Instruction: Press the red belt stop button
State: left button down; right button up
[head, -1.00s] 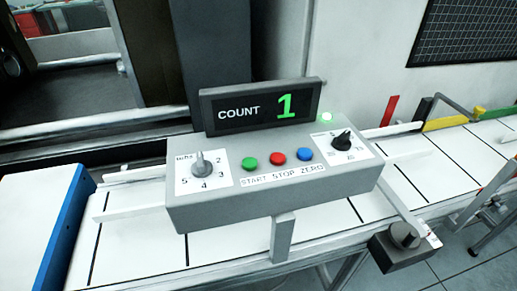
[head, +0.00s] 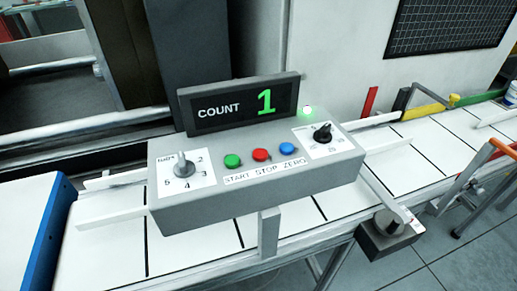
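The red stop button (head: 260,155) sits on the sloped top of a grey control box (head: 255,193), above the word STOP on a white label. A green button (head: 232,161) is to its left and a blue button (head: 287,149) to its right. Neither of my grippers is in view.
A numbered knob (head: 183,168) is on the box's left and a black knob (head: 322,133) on its right. The box stands over a white belt (head: 418,157). A dark box with a knob (head: 390,235) hangs at the front right. Nothing covers the buttons.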

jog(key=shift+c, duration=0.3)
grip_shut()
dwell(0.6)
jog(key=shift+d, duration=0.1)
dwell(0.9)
